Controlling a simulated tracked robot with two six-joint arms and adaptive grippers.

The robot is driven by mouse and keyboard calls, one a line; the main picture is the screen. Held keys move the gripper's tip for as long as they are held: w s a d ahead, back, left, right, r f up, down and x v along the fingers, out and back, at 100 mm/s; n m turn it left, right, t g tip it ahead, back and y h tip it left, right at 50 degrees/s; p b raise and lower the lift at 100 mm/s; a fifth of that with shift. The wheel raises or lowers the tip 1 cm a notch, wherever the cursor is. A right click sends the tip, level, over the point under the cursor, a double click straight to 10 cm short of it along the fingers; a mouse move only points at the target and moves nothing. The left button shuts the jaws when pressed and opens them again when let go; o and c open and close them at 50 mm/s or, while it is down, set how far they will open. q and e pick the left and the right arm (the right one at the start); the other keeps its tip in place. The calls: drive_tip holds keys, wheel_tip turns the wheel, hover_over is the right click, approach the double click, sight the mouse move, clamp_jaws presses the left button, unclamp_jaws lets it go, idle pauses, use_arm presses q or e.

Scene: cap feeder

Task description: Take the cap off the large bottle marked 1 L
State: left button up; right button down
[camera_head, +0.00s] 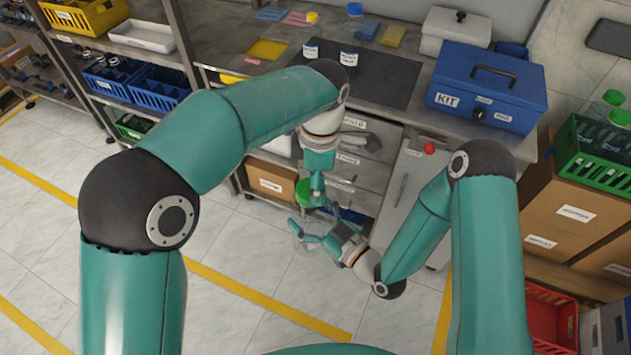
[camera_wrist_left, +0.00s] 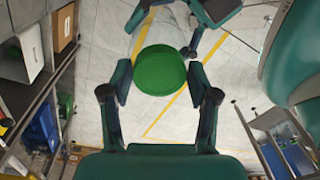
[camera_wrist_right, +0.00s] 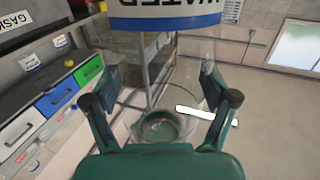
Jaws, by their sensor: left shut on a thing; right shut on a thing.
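The green cap (camera_head: 303,193) shows in the head view beside my left gripper (camera_head: 317,188). In the left wrist view, the cap (camera_wrist_left: 160,70) is a round disc between the fingers of my left gripper (camera_wrist_left: 160,82), which is shut on it. The large bottle (camera_head: 299,232) is clear and faint against the floor. My right gripper (camera_head: 318,238) is shut on it below the cap. In the right wrist view, its white and blue WATER label (camera_wrist_right: 165,18) reads upside down above my right gripper (camera_wrist_right: 160,110). I cannot tell whether cap and bottle touch. No 1 L mark is readable.
The drawer cabinet (camera_head: 350,180) stands close behind the grippers under the workbench. A blue KIT box (camera_head: 487,88) and small white jars (camera_head: 348,57) stand on the bench. A green crate of bottles (camera_head: 600,160) is at right. The floor to the left is open.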

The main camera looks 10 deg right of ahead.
use_arm(q)
drive_tip(key=shift+r, duration=0.9)
